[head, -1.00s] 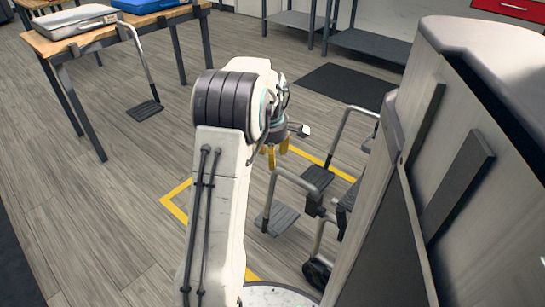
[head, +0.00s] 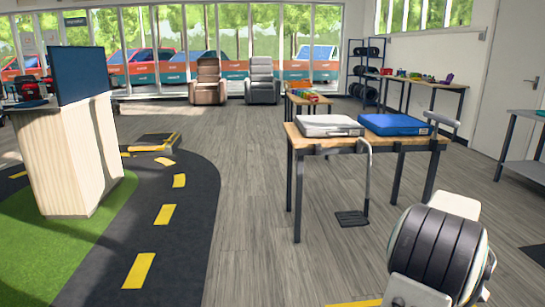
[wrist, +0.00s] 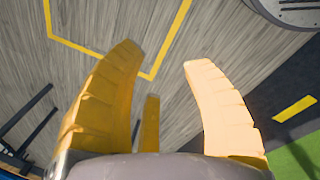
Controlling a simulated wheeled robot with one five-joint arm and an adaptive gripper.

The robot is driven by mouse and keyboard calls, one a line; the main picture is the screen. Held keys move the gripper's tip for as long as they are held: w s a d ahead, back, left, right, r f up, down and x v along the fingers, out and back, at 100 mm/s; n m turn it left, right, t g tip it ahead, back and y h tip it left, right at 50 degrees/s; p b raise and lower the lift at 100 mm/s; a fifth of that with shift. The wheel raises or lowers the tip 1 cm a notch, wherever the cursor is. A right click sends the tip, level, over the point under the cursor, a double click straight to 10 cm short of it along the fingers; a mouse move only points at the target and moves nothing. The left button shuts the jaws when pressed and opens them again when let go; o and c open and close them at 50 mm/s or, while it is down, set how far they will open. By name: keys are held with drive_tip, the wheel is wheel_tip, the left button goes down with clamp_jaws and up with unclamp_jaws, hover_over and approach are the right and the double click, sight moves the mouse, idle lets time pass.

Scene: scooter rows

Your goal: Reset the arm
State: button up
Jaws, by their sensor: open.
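My gripper (wrist: 165,65) shows in the wrist view with its yellow fingers spread apart and nothing between them. It hangs above the wood-plank floor, over a yellow floor line (wrist: 105,55). In the head view my arm's upper joint shows at the lower right, and the gripper itself is out of that view.
A wooden table (head: 300,138) carries a grey case (head: 330,126) and a blue case (head: 394,124). A pale counter (head: 70,155) with a dark screen stands at left beside a black track (head: 185,220) and green mat. The floor between counter and table is clear.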

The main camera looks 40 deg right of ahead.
drive_tip(key=w+a+r+t+p, duration=0.1)
drive_tip(key=w+a+r+p, duration=0.65)
drive_tip(key=a+r, duration=0.35)
drive_tip(key=w+a+r+t+p, duration=0.1)
drive_tip(key=w+a+r+p, duration=0.6)
drive_tip(key=a+r, duration=0.45)
drive_tip(key=s+a+r+p, duration=0.1)
drive_tip(key=a+r+p, duration=0.3)
drive_tip(key=a, duration=0.3)
drive_tip(key=s+a+r+y+p, duration=0.1)
drive_tip(key=s+a+r+p, duration=0.1)
drive_tip(key=a+r+p, duration=0.2)
drive_tip(key=s+a+r+m+t+y+p, duration=0.1)
drive_tip(key=a+r+p, duration=0.4)
drive_tip(key=a, duration=0.6)
drive_tip(key=shift+s+p, duration=0.6)
